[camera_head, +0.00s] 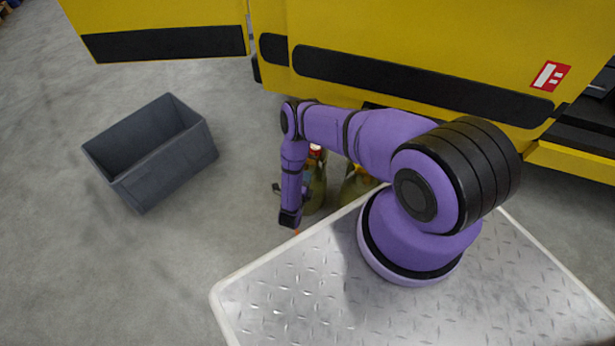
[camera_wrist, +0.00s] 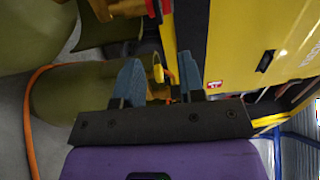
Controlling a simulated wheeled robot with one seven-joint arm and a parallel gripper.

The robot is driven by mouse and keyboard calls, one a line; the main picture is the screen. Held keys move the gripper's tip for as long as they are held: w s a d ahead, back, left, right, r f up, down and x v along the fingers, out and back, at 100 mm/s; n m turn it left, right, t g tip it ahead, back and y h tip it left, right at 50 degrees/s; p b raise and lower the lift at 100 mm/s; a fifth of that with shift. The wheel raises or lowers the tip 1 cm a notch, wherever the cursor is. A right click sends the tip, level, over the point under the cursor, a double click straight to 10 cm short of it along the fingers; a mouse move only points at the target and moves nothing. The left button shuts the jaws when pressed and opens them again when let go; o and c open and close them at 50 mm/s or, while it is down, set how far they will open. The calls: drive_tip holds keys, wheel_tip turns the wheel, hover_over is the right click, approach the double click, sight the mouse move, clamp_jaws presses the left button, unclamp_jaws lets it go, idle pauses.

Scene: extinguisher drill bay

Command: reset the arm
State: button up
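My purple arm (camera_head: 375,140) reaches left from its base and bends down beside the yellow vehicle. In the wrist view, the two blue-grey fingers of my gripper (camera_wrist: 161,82) stand apart, with no object clearly clamped between them. A small yellow part shows in the gap, seemingly beyond the fingers. In the head view the fingers cannot be made out at the arm's low end.
Olive-green cylinders (camera_head: 316,190) stand behind my forearm; one lies close to the fingers in the wrist view (camera_wrist: 70,95). An orange hose (camera_wrist: 29,120) curves beside it. A yellow vehicle (camera_head: 400,40) blocks the back. A grey bin (camera_head: 170,165) stands left on open floor.

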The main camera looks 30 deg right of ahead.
idle(0.4)
